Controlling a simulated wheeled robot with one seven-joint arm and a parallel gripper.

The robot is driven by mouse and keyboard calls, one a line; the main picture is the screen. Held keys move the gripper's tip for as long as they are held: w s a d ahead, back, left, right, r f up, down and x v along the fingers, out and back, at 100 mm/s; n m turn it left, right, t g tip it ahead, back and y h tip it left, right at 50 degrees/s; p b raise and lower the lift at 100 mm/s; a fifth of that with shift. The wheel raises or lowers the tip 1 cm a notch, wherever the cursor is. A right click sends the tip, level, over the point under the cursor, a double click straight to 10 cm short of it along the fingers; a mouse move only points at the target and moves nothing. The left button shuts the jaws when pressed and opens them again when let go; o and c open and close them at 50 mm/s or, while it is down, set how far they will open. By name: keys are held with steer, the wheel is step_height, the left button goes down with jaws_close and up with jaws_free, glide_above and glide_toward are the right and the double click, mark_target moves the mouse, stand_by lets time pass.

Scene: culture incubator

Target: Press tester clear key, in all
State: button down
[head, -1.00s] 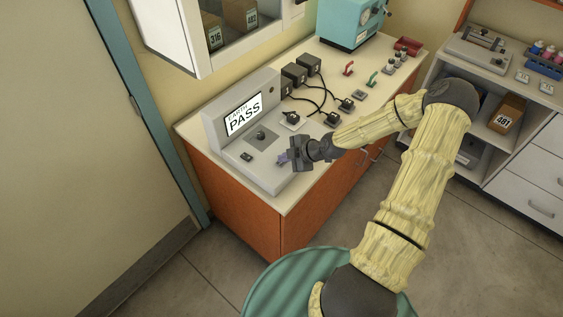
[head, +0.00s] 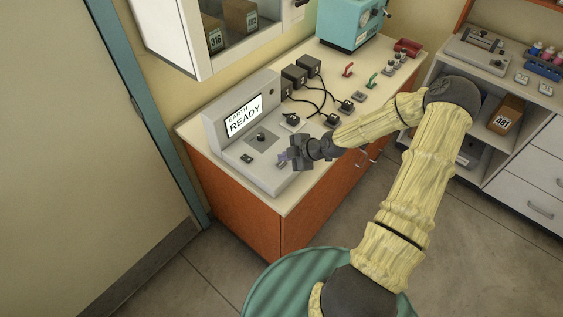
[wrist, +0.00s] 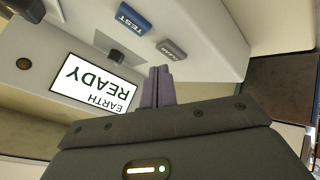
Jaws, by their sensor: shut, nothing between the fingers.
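The tester (head: 267,176) is a pale grey console on the front end of the bench. Its screen (head: 243,117) reads EARTH READY, and the screen also shows upside down in the wrist view (wrist: 92,84). In the wrist view a blue key marked TEST (wrist: 133,20) and a grey key (wrist: 172,50) sit on the panel; the grey key's label is too small to read surely. My gripper (wrist: 160,72) is shut and empty, with its fingertips just by the grey key. Whether they touch it I cannot tell. In the head view my gripper (head: 283,158) hides that part of the panel.
A dark knob (head: 262,137) stands on the tester panel. Black adapters (head: 294,74) with cables and sockets lie behind it on the bench. A teal machine (head: 350,25) stands at the far end. A wall cabinet (head: 172,35) hangs above left.

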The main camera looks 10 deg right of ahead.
mark_target(285, 165)
steer(key=shift+r+p, duration=1.7)
steer(key=shift+r, duration=0.85)
steer(key=shift+s+f, duration=0.1)
